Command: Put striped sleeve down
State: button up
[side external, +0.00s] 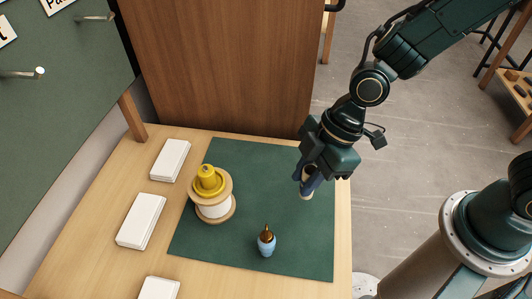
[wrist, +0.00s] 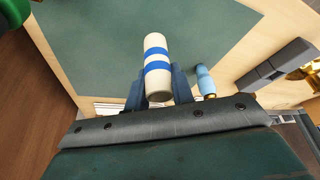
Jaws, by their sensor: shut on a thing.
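The striped sleeve (wrist: 157,62) is a cream tube with blue bands. It lies between the two dark blue fingers of my gripper (wrist: 158,92) in the wrist view, and the fingers are shut on it. In the side external view my gripper (side external: 308,181) is over the right part of the green mat (side external: 270,177), fingers pointing down. Only a pale end of the sleeve (side external: 306,196) shows there, below the fingers. I cannot tell whether that end touches the mat.
A wooden spool (side external: 214,211) with a yellow coil on top stands at the mat's left. A light blue piece with a copper top (side external: 266,245) stands near the front. Several white blocks (side external: 141,220) lie on the wood at left. The mat's middle is clear.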

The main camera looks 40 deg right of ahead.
jog(key=shift+f, duration=1.55)
jog(key=shift+f, duration=0.1)
jog(key=o, duration=0.9)
jog(key=shift+o, duration=0.2)
jog(key=v, duration=1.2)
